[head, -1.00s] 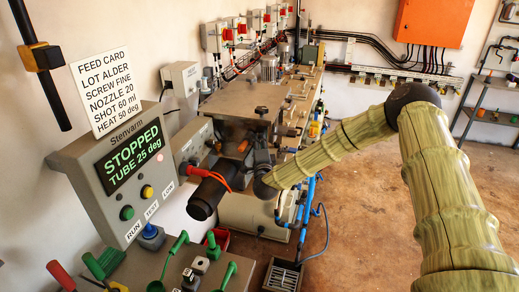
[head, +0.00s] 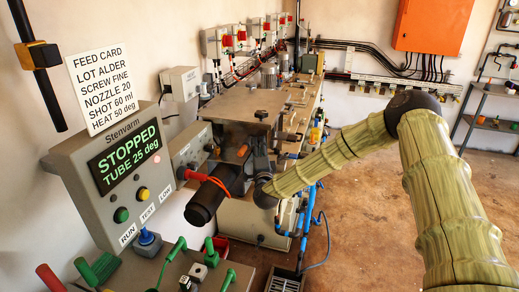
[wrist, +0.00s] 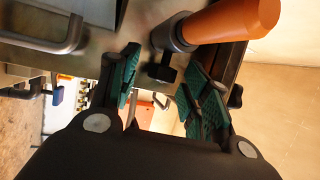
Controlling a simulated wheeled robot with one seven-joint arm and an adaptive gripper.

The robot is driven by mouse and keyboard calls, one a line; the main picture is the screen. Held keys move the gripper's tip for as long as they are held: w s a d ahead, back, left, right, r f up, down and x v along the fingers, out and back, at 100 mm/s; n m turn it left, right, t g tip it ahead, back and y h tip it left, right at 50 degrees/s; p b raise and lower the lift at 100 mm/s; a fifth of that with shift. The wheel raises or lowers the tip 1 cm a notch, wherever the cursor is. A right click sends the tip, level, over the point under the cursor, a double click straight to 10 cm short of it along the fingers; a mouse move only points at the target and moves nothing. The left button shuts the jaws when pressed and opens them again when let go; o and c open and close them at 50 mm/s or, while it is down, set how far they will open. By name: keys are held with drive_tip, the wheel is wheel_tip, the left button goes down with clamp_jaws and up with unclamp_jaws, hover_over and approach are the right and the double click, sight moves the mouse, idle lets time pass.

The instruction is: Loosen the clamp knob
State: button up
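In the wrist view, my gripper (wrist: 166,88) is open, its two green-padded fingers spread apart with nothing held between the pads. A small dark knob-like piece (wrist: 163,71) sits under a dark collar, just beyond and between the fingers; it may be the clamp knob, but I cannot tell for sure. An orange handle (wrist: 235,20) extends from the collar to the upper right. In the head view, my gripper (head: 262,160) is at the machine's front, beside an orange part (head: 243,151). Its fingers are too small to make out there.
A black cylinder (head: 207,201) with a red hose juts out left of my gripper. The control panel (head: 125,165) reads STOPPED, TUBE 25 deg. A metal bar handle (wrist: 60,40) is left of the fingers. Blue pipes (head: 306,212) run below my arm. Open floor lies to the right.

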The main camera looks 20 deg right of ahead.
drive_tip(key=v, duration=1.2)
drive_tip(key=shift+d, duration=0.1)
